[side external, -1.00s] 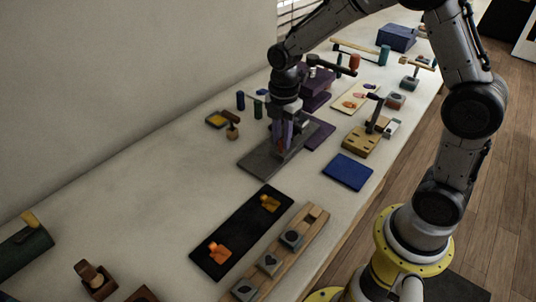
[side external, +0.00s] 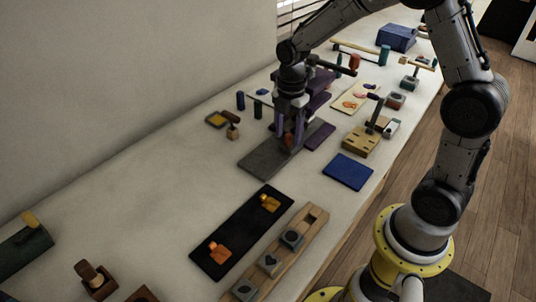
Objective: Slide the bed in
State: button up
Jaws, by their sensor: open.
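The purple press (side external: 318,82) stands at the back of the table, partly hidden by my arm. A flat grey bed plate (side external: 262,160) extends from it towards the front left. A purple plate (side external: 320,134) lies beside it on the right. My gripper (side external: 287,142) points down over the grey bed, with its fingers apart. A small orange-red piece (side external: 288,139) shows between or just behind the fingers; I cannot tell whether they touch it.
A black mat (side external: 240,232) with two orange pieces and a wooden tray (side external: 312,222) of grey stamp blocks lie in front. A blue pad (side external: 348,171) and a wooden block with a lever (side external: 366,140) are to the right.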

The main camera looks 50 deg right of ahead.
jog(key=shift+r, duration=0.1)
jog(key=shift+r, duration=3.4)
jog(key=s+a+r+m+t, duration=0.3)
jog(key=s+r+t, duration=0.1)
jog(key=s+r, duration=0.65)
jog(key=s+f+m+t, duration=0.1)
jog(key=s+f+m, duration=0.1)
jog(key=s+m, duration=0.8)
jog(key=a+m, duration=0.1)
jog(key=m, duration=0.4)
jog(key=shift+s+f+t, duration=0.25)
jog(key=shift+f+t, duration=0.05)
jog(key=shift+f, duration=0.1)
